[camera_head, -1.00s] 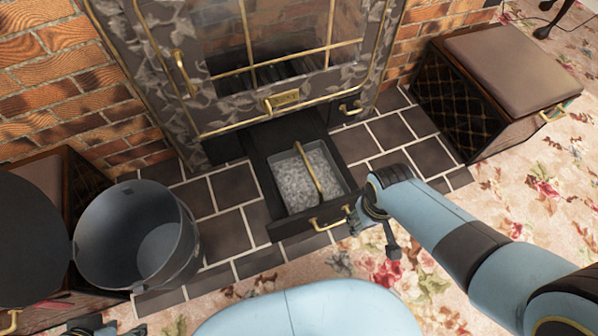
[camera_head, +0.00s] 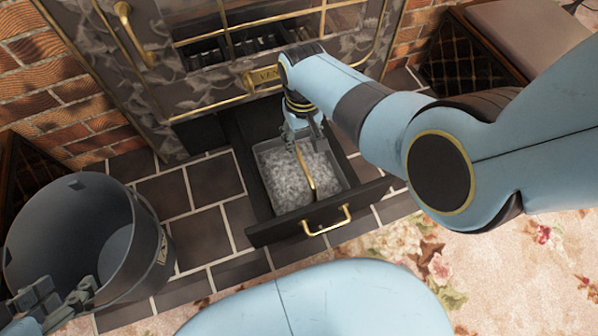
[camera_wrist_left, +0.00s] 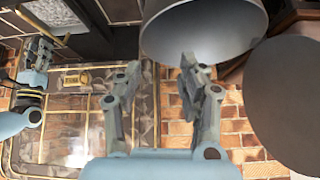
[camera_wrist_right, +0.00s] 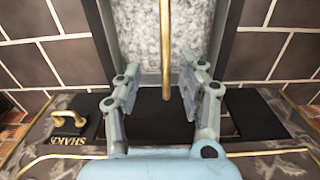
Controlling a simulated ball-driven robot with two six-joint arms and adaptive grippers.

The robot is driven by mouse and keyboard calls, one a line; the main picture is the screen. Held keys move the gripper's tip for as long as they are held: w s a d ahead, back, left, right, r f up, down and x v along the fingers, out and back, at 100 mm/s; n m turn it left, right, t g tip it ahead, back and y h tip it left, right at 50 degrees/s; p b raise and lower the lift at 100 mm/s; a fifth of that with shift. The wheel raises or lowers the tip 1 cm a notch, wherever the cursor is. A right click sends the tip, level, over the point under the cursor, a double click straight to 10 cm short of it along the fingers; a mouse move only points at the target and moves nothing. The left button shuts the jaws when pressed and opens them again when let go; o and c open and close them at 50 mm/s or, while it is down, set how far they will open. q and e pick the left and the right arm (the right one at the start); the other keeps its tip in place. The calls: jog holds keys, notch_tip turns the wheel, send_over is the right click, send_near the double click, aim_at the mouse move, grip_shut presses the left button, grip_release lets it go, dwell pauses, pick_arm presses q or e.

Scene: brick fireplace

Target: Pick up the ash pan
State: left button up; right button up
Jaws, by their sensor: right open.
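The ash pan (camera_head: 269,188) is a grey tray of pale ash with a brass bar handle (camera_head: 309,180) across it. It sits in the pulled-out black drawer (camera_head: 275,232) under the stove. My right gripper (camera_head: 303,135) is over the back part of the pan, pointing down. In the right wrist view the gripper (camera_wrist_right: 160,78) is open, with the brass handle (camera_wrist_right: 166,50) showing between its fingers; I cannot tell whether they touch. My left gripper (camera_head: 62,292) is at lower left by the bucket; in the left wrist view (camera_wrist_left: 161,72) it is open and empty.
A grey metal bucket (camera_head: 75,225) stands on the dark hearth tiles (camera_head: 165,200) at left. The stove (camera_head: 200,90) rises behind the drawer, close to my right arm. A padded box (camera_head: 470,65) is at upper right. Bare tiles lie between bucket and drawer.

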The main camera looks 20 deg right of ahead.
aim_at(299, 155)
jog(key=shift+s+a+f+b, duration=0.1)
jog(key=shift+f+b, duration=0.45)
jog(key=shift+f, duration=0.3)
jog(key=shift+s+a+f+b, duration=0.1)
jog(key=shift+f+b, duration=0.45)
jog(key=shift+f, duration=0.25)
jog(key=shift+a+f+b, duration=0.15)
jog(key=shift+f+b, duration=0.4)
jog(key=shift+f, duration=0.25)
jog(key=shift+w+f+b, duration=0.1)
jog(key=shift+f+b, duration=0.7)
pick_arm(q)
jog(key=w+d+r+m+t+h, duration=0.1)
jog(key=w+r+t, duration=0.5)
jog(key=t, duration=0.3)
jog(key=shift+w+d+r+t, duration=0.25)
jog(key=shift+d+r+t, duration=0.05)
jog(key=shift+r, duration=0.15)
pick_arm(e)
grip_shut()
